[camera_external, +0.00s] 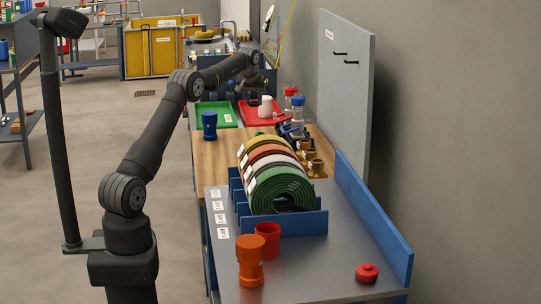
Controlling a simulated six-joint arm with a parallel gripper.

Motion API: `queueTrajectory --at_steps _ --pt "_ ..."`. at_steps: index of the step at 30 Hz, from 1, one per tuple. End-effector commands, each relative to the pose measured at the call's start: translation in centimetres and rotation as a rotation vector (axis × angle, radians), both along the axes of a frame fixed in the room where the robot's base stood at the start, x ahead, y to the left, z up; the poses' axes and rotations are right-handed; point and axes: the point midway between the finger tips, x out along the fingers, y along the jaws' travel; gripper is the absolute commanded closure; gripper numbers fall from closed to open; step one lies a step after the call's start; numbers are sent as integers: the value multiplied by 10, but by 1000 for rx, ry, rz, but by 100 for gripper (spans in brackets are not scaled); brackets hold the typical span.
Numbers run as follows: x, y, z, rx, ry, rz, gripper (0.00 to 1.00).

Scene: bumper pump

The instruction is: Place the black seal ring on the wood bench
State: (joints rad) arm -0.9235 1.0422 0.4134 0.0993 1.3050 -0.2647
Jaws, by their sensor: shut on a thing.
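My gripper (254,93) is at the far end of my arm, small and dark, over the red tray (257,120). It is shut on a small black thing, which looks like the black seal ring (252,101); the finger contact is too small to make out. The wood bench (212,152) is nearer the camera than the trays, with its top bare on the left. The coiled hoses hide part of it.
A blue fitting (209,125) stands on the bench's far left. A green tray (216,109) and a white cylinder (265,106) are near my gripper. Coiled hoses (283,190) fill a blue rack. Brass fittings (314,166) and bottles (298,105) stand on the right, before a grey panel (345,90).

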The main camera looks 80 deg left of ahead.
Motion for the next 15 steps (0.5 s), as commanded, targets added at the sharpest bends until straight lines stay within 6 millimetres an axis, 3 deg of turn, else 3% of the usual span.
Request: queueTrajectory --at_steps 3,9,15 --pt "0 -1 -25 -4 3 -1 84" --pt "-1 1 -56 -1 1 -2 84" --pt "-17 30 -81 -2 1 2 84"
